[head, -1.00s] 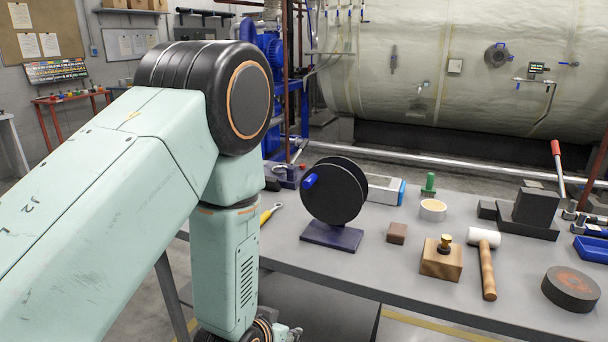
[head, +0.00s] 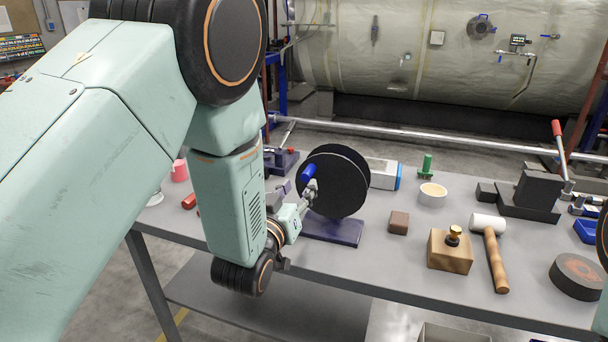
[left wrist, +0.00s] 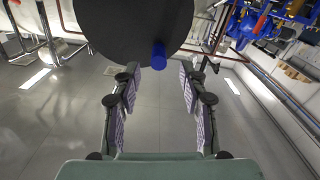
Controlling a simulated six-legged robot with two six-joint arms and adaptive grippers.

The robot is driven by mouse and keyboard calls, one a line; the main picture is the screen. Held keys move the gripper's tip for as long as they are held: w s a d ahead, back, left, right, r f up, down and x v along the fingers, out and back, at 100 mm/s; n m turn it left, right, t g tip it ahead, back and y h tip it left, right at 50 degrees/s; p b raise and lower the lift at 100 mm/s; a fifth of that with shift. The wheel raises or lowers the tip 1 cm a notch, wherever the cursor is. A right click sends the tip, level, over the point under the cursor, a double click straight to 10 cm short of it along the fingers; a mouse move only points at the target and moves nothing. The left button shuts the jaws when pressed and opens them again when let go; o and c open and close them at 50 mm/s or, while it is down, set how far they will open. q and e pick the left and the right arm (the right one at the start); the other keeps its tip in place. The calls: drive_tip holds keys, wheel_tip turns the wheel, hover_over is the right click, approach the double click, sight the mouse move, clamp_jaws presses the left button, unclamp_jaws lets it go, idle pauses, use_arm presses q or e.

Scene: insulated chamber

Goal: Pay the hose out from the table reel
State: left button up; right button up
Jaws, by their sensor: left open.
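The table reel (head: 342,182) stands upright on a dark purple base plate (head: 335,231), with a black round flange and a blue crank handle (head: 308,171) near its left edge. My left gripper (head: 303,188) is at the left side of the reel, close to the handle. In the left wrist view, the open fingers (left wrist: 160,75) are spread on both sides of the blue handle (left wrist: 158,56), with a gap to each finger. The black reel face (left wrist: 125,30) fills the upper middle there. No hose can be made out. My right gripper is not in view.
On the grey table (head: 380,262) are a brown block (head: 398,223), a wooden block with a brass knob (head: 450,252), a white-headed mallet (head: 494,250), a cream bowl (head: 432,195) and a dark disc (head: 577,277). Bare tabletop lies in front of the reel.

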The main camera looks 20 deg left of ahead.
sight(307, 176)
use_arm(q)
drive_tip(key=shift+w+d+r, duration=0.15)
drive_tip(key=shift+w+d, duration=0.15)
drive_tip(key=shift+w, duration=0.25)
drive_tip(key=shift+w+d+r, duration=0.1)
drive_tip(key=shift+w+d, duration=0.15)
drive_tip(key=shift+w, duration=0.3)
drive_tip(key=w, duration=0.2)
drive_tip(key=w+a, duration=0.1)
drive_tip(key=shift+w+a+f, duration=0.1)
drive_tip(key=shift+w+f, duration=0.1)
drive_tip(key=shift+f, duration=0.1)
drive_tip(key=shift+w, duration=0.3)
drive_tip(key=shift+d+r, duration=0.15)
drive_tip(key=shift+d, duration=0.3)
drive_tip(key=shift+s+a, duration=0.1)
drive_tip(key=shift+a, duration=0.3)
drive_tip(key=c, duration=0.3)
drive_tip(key=shift+d, duration=0.35)
drive_tip(key=c, duration=0.5)
drive_tip(key=shift+a, duration=0.2)
clamp_jaws()
